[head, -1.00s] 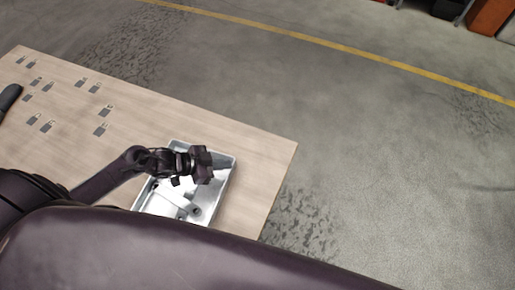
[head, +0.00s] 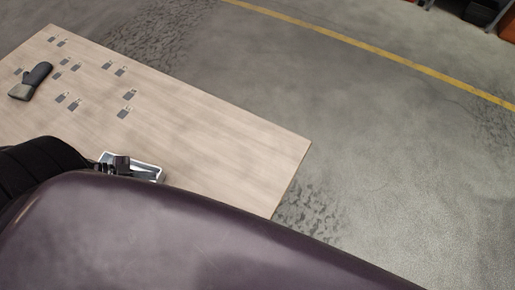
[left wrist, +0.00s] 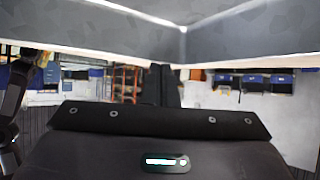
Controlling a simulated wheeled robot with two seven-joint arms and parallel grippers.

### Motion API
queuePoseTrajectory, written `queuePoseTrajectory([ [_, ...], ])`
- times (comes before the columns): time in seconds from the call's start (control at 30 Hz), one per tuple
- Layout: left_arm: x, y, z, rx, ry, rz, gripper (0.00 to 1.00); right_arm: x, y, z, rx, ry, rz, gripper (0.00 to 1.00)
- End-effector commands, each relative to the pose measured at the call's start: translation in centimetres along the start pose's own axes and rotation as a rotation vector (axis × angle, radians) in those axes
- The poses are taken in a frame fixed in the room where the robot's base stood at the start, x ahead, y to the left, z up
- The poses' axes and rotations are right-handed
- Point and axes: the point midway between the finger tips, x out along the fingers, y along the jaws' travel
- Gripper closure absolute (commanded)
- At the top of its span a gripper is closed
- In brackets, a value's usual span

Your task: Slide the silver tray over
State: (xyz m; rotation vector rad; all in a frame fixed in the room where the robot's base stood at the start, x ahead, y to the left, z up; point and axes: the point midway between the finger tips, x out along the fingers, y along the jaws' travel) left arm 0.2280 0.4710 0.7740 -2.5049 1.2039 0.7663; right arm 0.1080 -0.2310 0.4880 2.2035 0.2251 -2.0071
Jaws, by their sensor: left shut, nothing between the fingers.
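The silver tray (head: 146,177) is on the wooden table, near the edge closest to me in the head view. Only its far part shows; my dark body hides the rest. My left gripper (head: 121,164) is over the tray, with its tips at or inside the rim; contact is not clear there. In the left wrist view, the gripper's fingers (left wrist: 161,84) are shut together with nothing between them. Grey metal walls meeting at a corner, likely the tray (left wrist: 90,28), fill the top of that view. My right gripper is not in view.
The wooden table (head: 220,150) is clear to the right of the tray. Concrete floor with a yellow line (head: 370,62) lies beyond.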

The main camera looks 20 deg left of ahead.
Motion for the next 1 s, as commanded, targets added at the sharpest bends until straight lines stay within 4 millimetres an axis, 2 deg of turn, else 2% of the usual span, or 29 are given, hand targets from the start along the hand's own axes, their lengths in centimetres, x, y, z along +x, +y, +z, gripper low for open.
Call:
queuePoseTrajectory([
  [0.03, -1.2, 0.5, 2.1, -0.011, -0.030, 0.003, 1.00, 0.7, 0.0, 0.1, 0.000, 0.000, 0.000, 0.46],
  [0.23, -4.0, 0.5, 3.8, -0.010, -0.026, 0.002, 1.00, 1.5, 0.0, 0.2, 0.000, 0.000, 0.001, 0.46],
  [0.63, -4.5, 0.5, 3.8, -0.011, -0.022, 0.001, 1.00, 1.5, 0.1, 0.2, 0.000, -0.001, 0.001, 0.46],
  [0.83, -5.4, 0.4, 2.4, -0.010, -0.020, -0.001, 1.00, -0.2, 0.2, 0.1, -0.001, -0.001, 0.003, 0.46],
  [1.0, -5.2, 0.3, 2.2, -0.009, -0.017, -0.001, 1.00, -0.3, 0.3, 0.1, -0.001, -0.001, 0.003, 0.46],
])
